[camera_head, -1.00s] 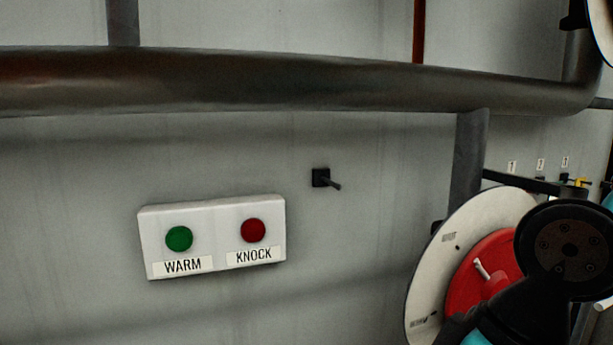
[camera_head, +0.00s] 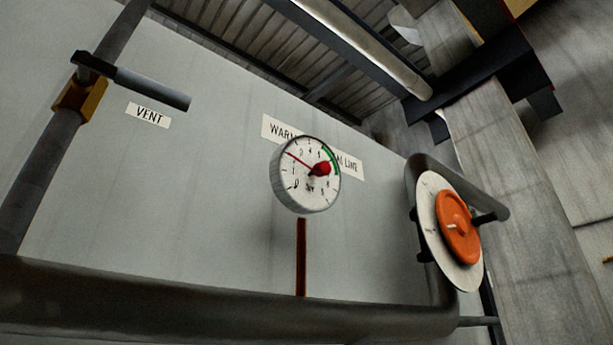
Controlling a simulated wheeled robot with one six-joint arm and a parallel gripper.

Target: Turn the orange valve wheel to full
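The orange valve wheel (camera_head: 457,228) is a thick disc at the right of the head view. It sits in front of a larger white round plate (camera_head: 432,215) with small markings, too small to read. A small pale pointer lies on the wheel's face, toward its left side. The wheel is seen steeply from the side, with a dark pipe around it. My gripper is not in view, and nothing of mine touches the wheel.
A pressure gauge (camera_head: 300,170) with a red needle and green arc is on the wall. A VENT label (camera_head: 148,115) and dark handle (camera_head: 145,82) are at left. A thick dark pipe (camera_head: 220,305) runs along the bottom. Grey beams stand at right.

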